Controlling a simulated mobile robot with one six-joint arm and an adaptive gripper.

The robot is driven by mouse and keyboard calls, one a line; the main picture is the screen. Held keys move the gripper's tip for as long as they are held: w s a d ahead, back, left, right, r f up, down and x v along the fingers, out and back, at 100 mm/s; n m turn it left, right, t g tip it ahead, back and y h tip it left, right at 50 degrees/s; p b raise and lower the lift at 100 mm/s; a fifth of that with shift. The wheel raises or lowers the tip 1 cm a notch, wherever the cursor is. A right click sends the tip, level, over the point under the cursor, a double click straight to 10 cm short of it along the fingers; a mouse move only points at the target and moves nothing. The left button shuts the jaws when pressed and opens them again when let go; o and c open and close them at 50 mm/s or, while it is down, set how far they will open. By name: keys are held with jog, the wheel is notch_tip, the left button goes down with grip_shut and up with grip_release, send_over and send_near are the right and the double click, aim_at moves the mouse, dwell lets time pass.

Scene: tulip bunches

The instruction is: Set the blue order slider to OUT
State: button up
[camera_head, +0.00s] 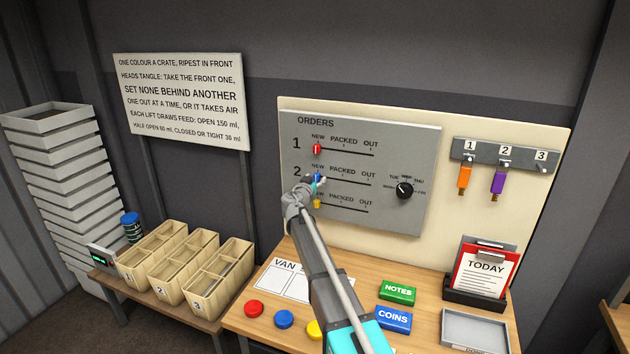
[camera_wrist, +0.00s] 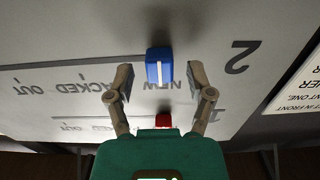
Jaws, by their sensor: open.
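The blue order slider (camera_head: 317,177) is in row 2 of the grey ORDERS board (camera_head: 410,150), at the NEW end of its track. PACKED and OUT are marked to its right in the head view. In the wrist view the blue slider (camera_wrist: 159,66) shows upside down with a white line on its face. My gripper (camera_head: 312,184) is at the slider, partly covering it in the head view. In the wrist view my gripper (camera_wrist: 159,78) is open, one finger to each side of the blue slider, with gaps; I cannot tell the depth between them.
The red slider (camera_head: 317,149) is above and the yellow slider (camera_head: 317,203) below, both at NEW. A black dial (camera_head: 404,190) is on the board's right. Hooks with orange and purple tags (camera_head: 498,183) hang farther right. The desk (camera_head: 245,322) is below.

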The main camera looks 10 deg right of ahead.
jog(key=shift+c, duration=0.2)
grip_shut()
jog(key=shift+s+a, duration=0.1)
